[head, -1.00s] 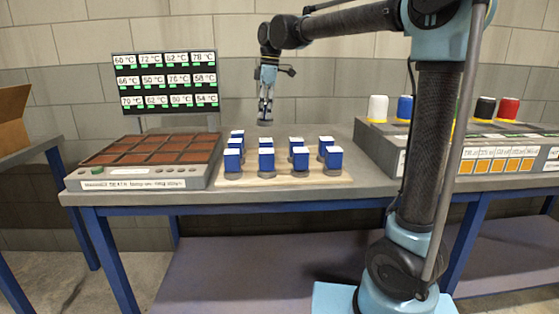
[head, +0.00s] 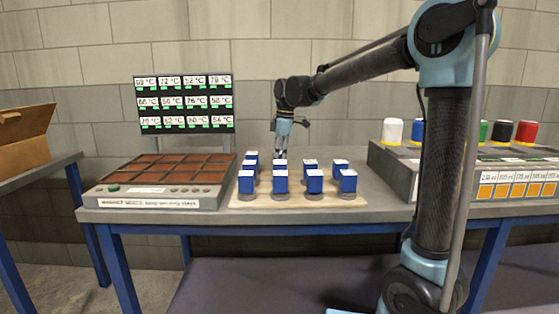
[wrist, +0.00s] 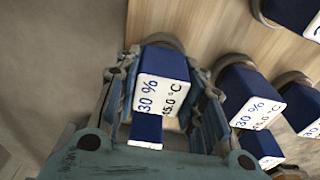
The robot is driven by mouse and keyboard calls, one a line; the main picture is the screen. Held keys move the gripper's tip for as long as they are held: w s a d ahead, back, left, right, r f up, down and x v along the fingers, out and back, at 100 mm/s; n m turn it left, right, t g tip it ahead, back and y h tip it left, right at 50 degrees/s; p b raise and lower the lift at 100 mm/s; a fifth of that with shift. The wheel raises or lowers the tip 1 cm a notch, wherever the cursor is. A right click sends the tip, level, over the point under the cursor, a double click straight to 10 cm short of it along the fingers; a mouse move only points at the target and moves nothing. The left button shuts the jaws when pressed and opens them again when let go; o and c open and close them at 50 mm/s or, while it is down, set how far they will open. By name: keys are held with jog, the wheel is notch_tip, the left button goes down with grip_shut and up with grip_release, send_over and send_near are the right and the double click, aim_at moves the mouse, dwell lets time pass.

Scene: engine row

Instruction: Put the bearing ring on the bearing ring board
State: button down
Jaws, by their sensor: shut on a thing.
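In the wrist view my gripper (wrist: 165,105) is shut around a blue block (wrist: 163,62) with a white label reading 30 % and a temperature partly covered by a finger. A grey-brown ring (wrist: 163,40) shows at the block's far end; I take it as the bearing ring, partly hidden by the block. Front-row blocks stand on dark round rings (head: 281,196). They stand on a pale wooden board (head: 358,200), which also shows in the wrist view (wrist: 208,30).
Neighbouring blue blocks (wrist: 246,92) stand close on the right in the wrist view. A heater-like unit (head: 160,190) with brown squares and a temperature display (head: 185,104) is on the left. A grey unit with coloured spools (head: 525,132) is on the right.

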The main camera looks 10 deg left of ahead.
jog(key=c, duration=1.1)
grip_release()
jog(key=shift+o, duration=0.2)
jog(key=r, duration=0.4)
jog(key=d+r, duration=0.1)
jog(key=r, duration=0.7)
jog(key=shift+w+d, duration=0.2)
